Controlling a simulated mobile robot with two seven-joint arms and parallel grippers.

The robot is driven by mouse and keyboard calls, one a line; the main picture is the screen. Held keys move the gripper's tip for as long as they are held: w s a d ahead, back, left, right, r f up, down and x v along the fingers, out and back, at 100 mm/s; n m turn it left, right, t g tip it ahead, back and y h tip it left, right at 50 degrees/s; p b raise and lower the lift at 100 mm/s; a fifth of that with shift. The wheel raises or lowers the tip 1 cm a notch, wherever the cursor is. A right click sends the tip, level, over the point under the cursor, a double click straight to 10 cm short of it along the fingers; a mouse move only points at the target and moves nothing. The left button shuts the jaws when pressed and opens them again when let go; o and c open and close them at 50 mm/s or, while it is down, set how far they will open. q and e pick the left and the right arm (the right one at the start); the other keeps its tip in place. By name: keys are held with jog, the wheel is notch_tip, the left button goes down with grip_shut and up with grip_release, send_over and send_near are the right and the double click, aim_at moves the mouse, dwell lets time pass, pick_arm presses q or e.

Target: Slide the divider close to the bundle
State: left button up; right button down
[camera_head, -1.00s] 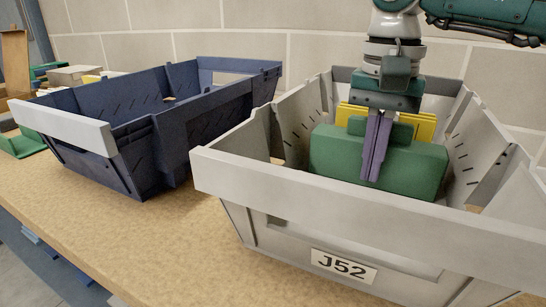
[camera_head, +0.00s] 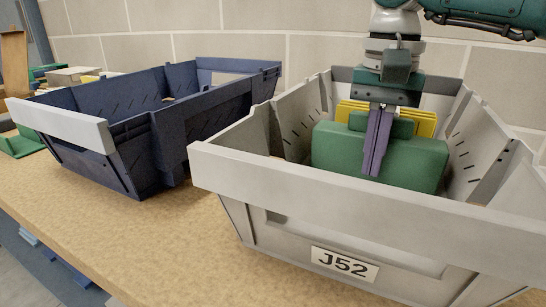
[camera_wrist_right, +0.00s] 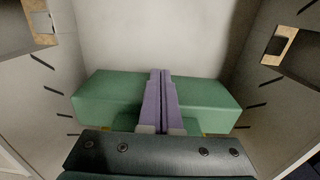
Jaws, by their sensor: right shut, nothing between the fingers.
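A grey bin (camera_head: 250,170) labelled J52 stands on the right of the worktop. Inside it a thick green block (camera_head: 412,163) spans much of the width; it also shows in the right wrist view (camera_wrist_right: 205,95). I cannot tell for sure which is the divider and which the bundle. My right gripper (camera_head: 373,172) reaches down into the bin. Its purple fingers are together and empty, overlapping the front of the green block; contact is unclear. My left gripper is not in view.
A dark blue bin (camera_head: 150,155) with a pale front rim stands to the left, apart from the grey bin. The grey bin's slotted side walls rise on both sides of my right gripper. Boxes and green items (camera_head: 20,143) lie at the far left.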

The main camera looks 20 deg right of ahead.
dwell(0.7)
jog(key=shift+w+d+b, duration=0.35)
jog(key=shift+b, duration=0.05)
dwell(0.5)
jog(key=shift+s+a+r+p, duration=0.1)
jog(key=shift+s+a+p, duration=0.15)
jog(key=shift+p, duration=0.2)
jog(key=shift+s+a, duration=0.25)
jog(key=shift+a, duration=0.05)
